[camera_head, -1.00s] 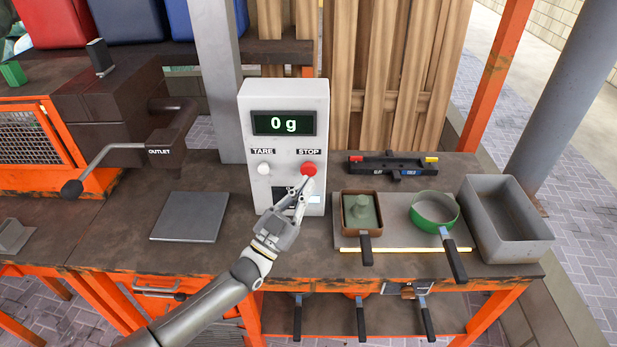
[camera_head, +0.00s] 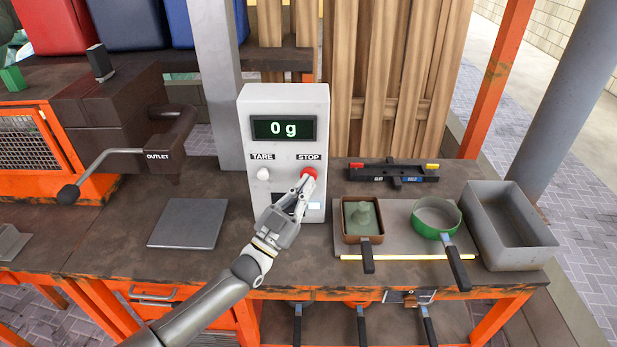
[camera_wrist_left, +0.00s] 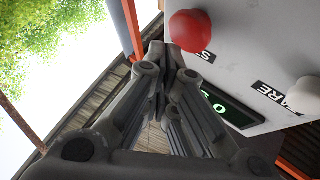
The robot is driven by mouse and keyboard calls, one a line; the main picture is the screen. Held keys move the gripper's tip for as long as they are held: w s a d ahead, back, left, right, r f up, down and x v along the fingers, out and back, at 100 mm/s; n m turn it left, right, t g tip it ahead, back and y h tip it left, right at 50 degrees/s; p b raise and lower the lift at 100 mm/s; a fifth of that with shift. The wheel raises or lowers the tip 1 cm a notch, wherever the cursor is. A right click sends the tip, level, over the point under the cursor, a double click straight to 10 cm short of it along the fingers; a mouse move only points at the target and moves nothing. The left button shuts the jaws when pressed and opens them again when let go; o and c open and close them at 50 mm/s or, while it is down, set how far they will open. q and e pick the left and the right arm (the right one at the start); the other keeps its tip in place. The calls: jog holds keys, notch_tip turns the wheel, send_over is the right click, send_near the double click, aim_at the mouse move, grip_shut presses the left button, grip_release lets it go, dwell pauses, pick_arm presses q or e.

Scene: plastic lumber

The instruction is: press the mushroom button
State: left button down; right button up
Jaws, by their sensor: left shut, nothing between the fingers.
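The red mushroom button (camera_head: 309,174) is on the front of a white control box (camera_head: 287,108), under the label STOP. My left gripper (camera_head: 306,184) is shut and empty, with its fingertips at the lower edge of the button in the head view. In the left wrist view the red button (camera_wrist_left: 190,30) shows whole, just beside the shut fingertips (camera_wrist_left: 172,48). I cannot tell whether they touch it. A white TARE knob (camera_head: 263,174) sits left of the button. My right gripper is not in view.
A grey plate (camera_head: 188,223) lies left of the box. To the right are a brown square pan (camera_head: 350,238), a green round pan (camera_head: 428,233), a dark bar tool (camera_head: 393,173) and a grey bin (camera_head: 508,226). A dark machine with an OUTLET handle (camera_head: 110,160) stands left.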

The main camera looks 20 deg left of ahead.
pick_arm(q)
jog(key=shift+w, duration=0.15)
dwell(0.7)
jog(key=shift+w+a+b, duration=0.1)
jog(key=shift+w+b, duration=0.15)
jog(key=shift+b, duration=0.05)
jog(key=shift+w+a+b, duration=0.15)
jog(key=shift+w+b, duration=0.25)
jog(key=shift+w, duration=0.1)
dwell(0.6)
jog(key=shift+s+r, duration=0.1)
dwell(0.3)
jog(key=shift+s+d+p, duration=0.25)
jog(key=shift+s+p, duration=0.35)
jog(key=shift+s, duration=0.2)
jog(key=s+p, duration=0.1)
jog(key=s, duration=0.1)
jog(key=s+d+p, duration=0.1)
jog(key=s, duration=0.1)
jog(key=shift+s+d+p, duration=0.2)
jog(key=shift+s+p, duration=0.2)
